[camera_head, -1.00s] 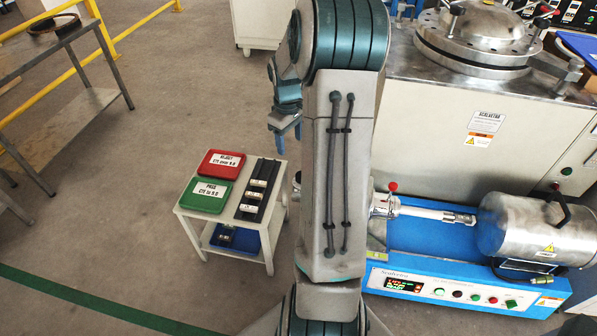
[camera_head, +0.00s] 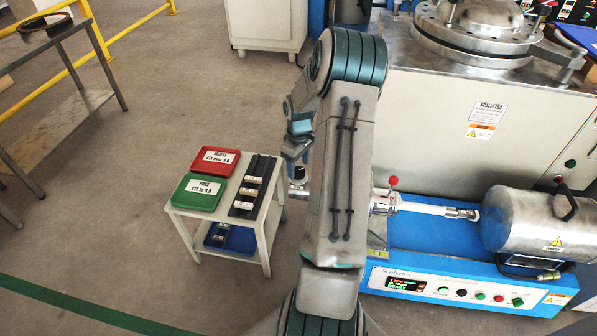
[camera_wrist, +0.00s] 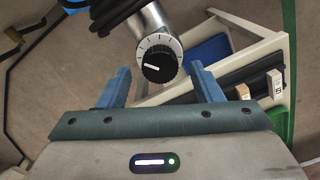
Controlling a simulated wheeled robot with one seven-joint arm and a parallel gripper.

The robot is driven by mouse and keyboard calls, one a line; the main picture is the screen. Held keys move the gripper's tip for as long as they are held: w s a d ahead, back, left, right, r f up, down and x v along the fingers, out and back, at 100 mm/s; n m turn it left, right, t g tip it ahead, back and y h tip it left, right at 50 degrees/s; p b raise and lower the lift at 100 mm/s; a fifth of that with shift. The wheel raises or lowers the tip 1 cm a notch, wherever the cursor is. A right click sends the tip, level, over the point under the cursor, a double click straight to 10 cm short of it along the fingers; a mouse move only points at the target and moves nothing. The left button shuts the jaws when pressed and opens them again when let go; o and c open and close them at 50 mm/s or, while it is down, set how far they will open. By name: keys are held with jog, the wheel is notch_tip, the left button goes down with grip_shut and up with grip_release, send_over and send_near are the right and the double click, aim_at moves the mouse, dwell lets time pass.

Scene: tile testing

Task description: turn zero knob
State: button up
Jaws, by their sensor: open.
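The zero knob (camera_wrist: 158,67) is black and ribbed with a white pointer line. It sits on a round white dial with tick marks at the end of a metal cylinder, in the upper middle of the wrist view. My gripper (camera_wrist: 161,75) has its two blue fingers apart, one on each side below the knob, with nothing between them at their bases. I cannot tell whether the fingertips reach level with the knob. In the head view my gripper (camera_head: 296,150) hangs at the left of my arm, just above the dial end of the cylinder (camera_head: 297,174), partly hidden by the arm.
A small white cart (camera_head: 262,229) stands to the left with a red tray (camera_head: 214,161), a green tray (camera_head: 198,192) and a black rack with samples (camera_head: 251,186). A blue-based machine (camera_head: 422,245) with a metal cylinder lies right. My arm hides the middle.

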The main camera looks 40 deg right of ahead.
jog(key=shift+f, duration=0.8)
jog(key=c, duration=1)
jog(key=shift+r+m, duration=0.1)
jog(key=shift+m, duration=0.2)
jog(key=shift+m+p, duration=0.8)
jog(key=shift+m, duration=0.4)
jog(key=shift+m+p, duration=0.8)
jog(key=shift+m, duration=1.3)
